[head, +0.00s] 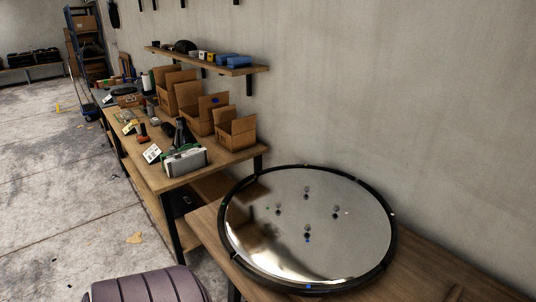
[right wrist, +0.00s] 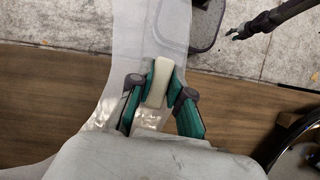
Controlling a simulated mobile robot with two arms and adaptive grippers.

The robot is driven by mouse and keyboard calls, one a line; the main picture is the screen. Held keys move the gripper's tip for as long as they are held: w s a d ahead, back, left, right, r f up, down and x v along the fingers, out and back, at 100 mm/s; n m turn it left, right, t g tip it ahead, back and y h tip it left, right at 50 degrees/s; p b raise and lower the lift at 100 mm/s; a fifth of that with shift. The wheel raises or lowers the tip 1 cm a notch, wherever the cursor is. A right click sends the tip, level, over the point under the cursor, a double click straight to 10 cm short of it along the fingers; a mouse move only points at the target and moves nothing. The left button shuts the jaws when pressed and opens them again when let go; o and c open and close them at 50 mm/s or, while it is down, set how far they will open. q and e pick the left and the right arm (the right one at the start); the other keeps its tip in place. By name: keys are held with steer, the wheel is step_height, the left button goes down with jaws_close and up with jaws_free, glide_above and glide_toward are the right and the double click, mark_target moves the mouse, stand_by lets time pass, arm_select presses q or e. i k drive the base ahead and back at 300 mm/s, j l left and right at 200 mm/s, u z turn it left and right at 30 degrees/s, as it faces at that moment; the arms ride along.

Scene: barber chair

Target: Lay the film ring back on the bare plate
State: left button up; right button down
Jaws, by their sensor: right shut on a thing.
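My right gripper (right wrist: 160,85), with grey and teal fingers, is shut on a small cream block (right wrist: 157,82). A pale, see-through band (right wrist: 143,30), which looks like the film ring, runs behind the block and past the fingers; only part of it shows. A round, shiny plate (head: 340,215) with a black rim lies on the wooden bench in the head view, with several small studs or holes near its middle. A dark curved rim, likely the plate's, shows at the lower right of the right wrist view (right wrist: 291,137). Neither gripper shows in the head view.
The plate fills most of the near bench (head: 440,285), against the wall. A farther table (head: 200,170) holds cardboard boxes (head: 237,131) and tools, below a shelf (head: 225,66). A purple ribbed cushion (head: 150,288) is at the bottom left.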

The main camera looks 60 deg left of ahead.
mark_target(307, 210)
steer(key=l+u, duration=0.2)
steer(key=u, duration=0.3)
steer(key=l+u, duration=0.15)
steer(key=u, duration=0.35)
steer(key=l+u, duration=0.15)
steer(key=u, duration=0.3)
steer(key=k+l+u, duration=0.15)
steer(key=u, duration=0.35)
steer(key=l, duration=0.25)
steer(key=i+l, duration=0.2)
steer(key=i, duration=0.2)
steer(key=i+l, duration=0.2)
steer(key=i, duration=0.25)
steer(key=u, duration=0.05)
